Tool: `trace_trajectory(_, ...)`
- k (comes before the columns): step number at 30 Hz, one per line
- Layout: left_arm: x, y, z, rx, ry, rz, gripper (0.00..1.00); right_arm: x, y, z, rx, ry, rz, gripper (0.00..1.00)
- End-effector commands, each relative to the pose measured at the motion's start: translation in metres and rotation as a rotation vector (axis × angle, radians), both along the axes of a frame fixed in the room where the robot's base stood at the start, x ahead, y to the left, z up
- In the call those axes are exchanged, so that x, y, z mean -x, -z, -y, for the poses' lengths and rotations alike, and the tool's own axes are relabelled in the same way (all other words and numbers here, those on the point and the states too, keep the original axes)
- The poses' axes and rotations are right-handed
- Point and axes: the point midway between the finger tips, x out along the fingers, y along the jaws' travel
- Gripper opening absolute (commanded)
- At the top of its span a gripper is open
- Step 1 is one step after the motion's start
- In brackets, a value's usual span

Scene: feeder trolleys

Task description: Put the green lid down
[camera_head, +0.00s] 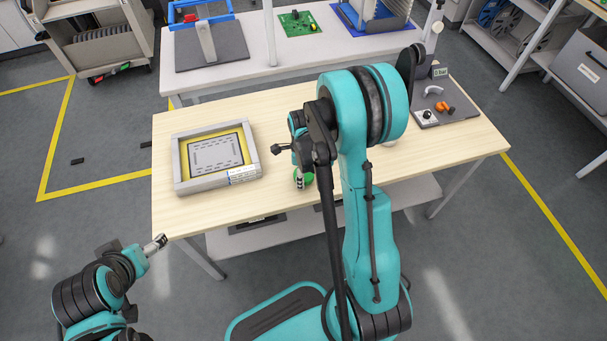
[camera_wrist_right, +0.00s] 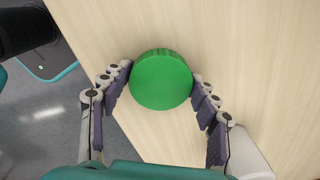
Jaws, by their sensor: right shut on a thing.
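The green lid (camera_wrist_right: 161,80) is round with a ridged rim. In the wrist view my right gripper (camera_wrist_right: 161,84) is shut on it, with one finger against each side. In the head view the lid (camera_head: 304,179) shows as a small green patch near the front edge of the wooden table (camera_head: 280,205), partly hidden by my right gripper (camera_head: 300,180) and arm. Whether the lid touches the tabletop I cannot tell. My left gripper (camera_head: 155,244) is off the table at the lower left, apart from the lid; its fingers are too small to read.
A grey framed tray (camera_head: 178,165) with a yellow-edged panel lies on the table's left. A grey board (camera_head: 460,108) with orange and white parts lies at the right. A white object (camera_wrist_right: 248,155) stands beside the right gripper. Bare wood lies between tray and lid.

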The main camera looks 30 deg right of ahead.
Motion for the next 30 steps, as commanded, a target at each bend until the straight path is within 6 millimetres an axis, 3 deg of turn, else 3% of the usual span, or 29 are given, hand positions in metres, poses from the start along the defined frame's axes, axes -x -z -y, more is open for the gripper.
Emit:
trace_trajectory(1, 0.0, 0.0049, 0.0, 0.0, 0.0, 0.0, 0.79, 0.0022, 0.007, -0.001, -0.002, 0.0, -0.005, 0.15)
trace_trajectory(3, 0.0, 0.0062, 0.0, 0.0, 0.0, 0.0, 0.79, 0.0025, 0.0085, -0.0013, -0.003, 0.0, -0.006, 0.05)
trace_trajectory(5, 0.0, 0.0055, 0.0, 0.0, 0.0, 0.0, 0.79, 0.0029, 0.0082, -0.0015, -0.003, 0.0, -0.007, 0.06)
trace_trajectory(6, 0.0, 0.0054, 0.0, 0.0, 0.0, 0.0, 0.79, 0.0031, 0.0083, -0.0015, -0.004, 0.0, -0.007, 0.71)
trace_trajectory(7, 0.0, 0.0055, 0.0, 0.0, 0.0, 0.0, 0.79, 0.0032, 0.0084, -0.0014, -0.004, 0.0, -0.009, 0.79)
trace_trajectory(30, 0.0, 0.0042, 0.0, 0.0, 0.0, 0.0, 0.79, 0.0016, 0.0057, -0.0006, -0.001, 0.0, -0.004, 0.8)
